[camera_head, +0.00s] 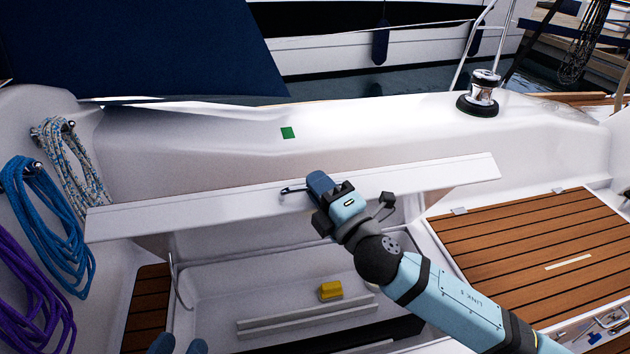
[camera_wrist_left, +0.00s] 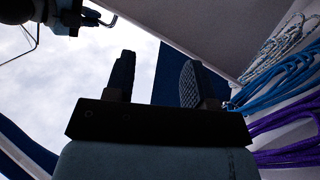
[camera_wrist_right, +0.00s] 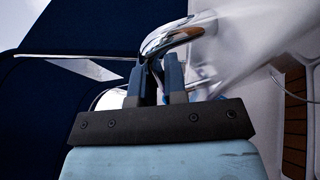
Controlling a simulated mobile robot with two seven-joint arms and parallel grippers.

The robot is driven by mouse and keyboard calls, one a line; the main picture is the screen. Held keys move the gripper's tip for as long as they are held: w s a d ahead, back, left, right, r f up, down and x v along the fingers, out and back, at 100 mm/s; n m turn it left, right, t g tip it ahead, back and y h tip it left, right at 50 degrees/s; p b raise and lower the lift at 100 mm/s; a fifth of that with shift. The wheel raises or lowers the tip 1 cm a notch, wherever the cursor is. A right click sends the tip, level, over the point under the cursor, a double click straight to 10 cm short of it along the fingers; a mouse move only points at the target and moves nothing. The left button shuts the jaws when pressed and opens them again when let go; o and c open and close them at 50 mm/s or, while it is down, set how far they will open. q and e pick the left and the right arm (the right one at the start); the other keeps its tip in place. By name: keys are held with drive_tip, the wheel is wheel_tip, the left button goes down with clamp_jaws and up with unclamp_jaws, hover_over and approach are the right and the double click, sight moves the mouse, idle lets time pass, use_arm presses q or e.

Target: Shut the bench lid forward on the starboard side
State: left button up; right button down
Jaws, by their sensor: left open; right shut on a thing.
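The white bench lid (camera_head: 420,183) stands raised and tilted over an open locker (camera_head: 215,270), its long edge crossing the head view. My right gripper (camera_head: 320,186) is shut on the lid's chrome handle (camera_head: 290,190) near the middle of that edge. The handle also shows in the right wrist view (camera_wrist_right: 178,38), curving between the fingers. My left gripper (camera_head: 177,346) shows only its fingertips at the bottom of the head view, low beside the locker. In the left wrist view (camera_wrist_left: 160,80) its fingers are apart and empty, with the lid (camera_wrist_left: 215,28) above.
A yellow block (camera_head: 330,290) and pale slats (camera_head: 300,315) lie in the locker. Coiled ropes (camera_head: 60,230) hang at the left. A teak-topped panel (camera_head: 530,240) lies flat at the right.

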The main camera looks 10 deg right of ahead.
use_arm(q)
drive_tip(key=shift+d+r, duration=0.15)
drive_tip(key=shift+r, duration=0.4)
use_arm(e)
drive_tip(key=shift+s+f, duration=0.15)
drive_tip(key=shift+s, duration=0.15)
drive_tip(key=c, duration=1.2)
unclamp_jaws()
drive_tip(key=shift+a, duration=0.1)
use_arm(q)
drive_tip(key=shift+d+r+t+h+b, duration=0.3)
drive_tip(key=shift+r+t+h+b, duration=0.25)
drive_tip(key=shift+r, duration=0.3)
use_arm(e)
drive_tip(key=v, duration=1.3)
drive_tip(key=shift+s+d, duration=0.2)
drive_tip(key=shift+s, duration=0.15)
drive_tip(key=shift+o, duration=0.2)
